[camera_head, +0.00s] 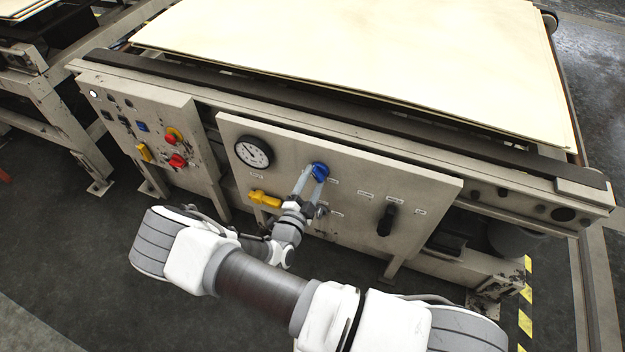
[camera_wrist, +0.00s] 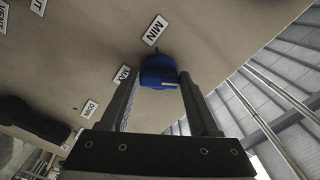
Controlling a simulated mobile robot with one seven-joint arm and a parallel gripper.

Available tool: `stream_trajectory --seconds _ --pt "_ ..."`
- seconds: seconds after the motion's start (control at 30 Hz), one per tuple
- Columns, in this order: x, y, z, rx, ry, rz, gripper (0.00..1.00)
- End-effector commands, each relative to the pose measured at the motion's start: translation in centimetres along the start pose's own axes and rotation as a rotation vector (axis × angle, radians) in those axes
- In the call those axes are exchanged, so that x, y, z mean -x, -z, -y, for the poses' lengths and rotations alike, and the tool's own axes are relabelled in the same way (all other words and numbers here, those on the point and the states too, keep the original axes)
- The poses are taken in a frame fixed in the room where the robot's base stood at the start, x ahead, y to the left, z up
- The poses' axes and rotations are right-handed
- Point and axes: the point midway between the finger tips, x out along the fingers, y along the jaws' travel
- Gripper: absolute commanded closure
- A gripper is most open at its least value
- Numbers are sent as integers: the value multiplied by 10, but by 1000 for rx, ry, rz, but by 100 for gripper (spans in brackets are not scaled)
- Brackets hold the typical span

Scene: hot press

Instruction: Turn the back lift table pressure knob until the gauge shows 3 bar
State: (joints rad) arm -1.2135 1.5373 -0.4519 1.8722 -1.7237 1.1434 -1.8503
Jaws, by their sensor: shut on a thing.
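The blue pressure knob (camera_head: 320,171) is on the beige front panel (camera_head: 410,179), right of the round gauge (camera_head: 254,152). The gauge has a white face and a black rim; its reading is too small to tell. My gripper (camera_head: 312,172) reaches up to the panel and is shut on the blue knob. In the wrist view the knob (camera_wrist: 159,73) sits between the two fingertips (camera_wrist: 158,82), with a light mark on its front. Labels "MIN" (camera_wrist: 155,29) and "MAX" (camera_wrist: 122,75) are beside it.
A yellow handle (camera_head: 264,198) is below the gauge. A black handle (camera_head: 387,220) is on the panel's right. A control box (camera_head: 140,125) with red, yellow and blue controls stands at left. Pale sheets (camera_head: 380,60) lie on the table above. The floor in front is clear around my arm.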

Motion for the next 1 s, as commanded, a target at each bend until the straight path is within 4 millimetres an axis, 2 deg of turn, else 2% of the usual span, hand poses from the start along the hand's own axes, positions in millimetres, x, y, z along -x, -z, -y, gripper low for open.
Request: stream_trajectory --seconds 0.47,0.5,0.63,0.67,1.0 --pt "1 1 -2 17 -3 -1 93" --pt "1 1 -2 17 -3 -1 34" --pt "0 1 -1 16 -2 -1 11" --pt "0 0 -1 16 -2 -1 7" --pt "3 0 0 14 -1 0 7"
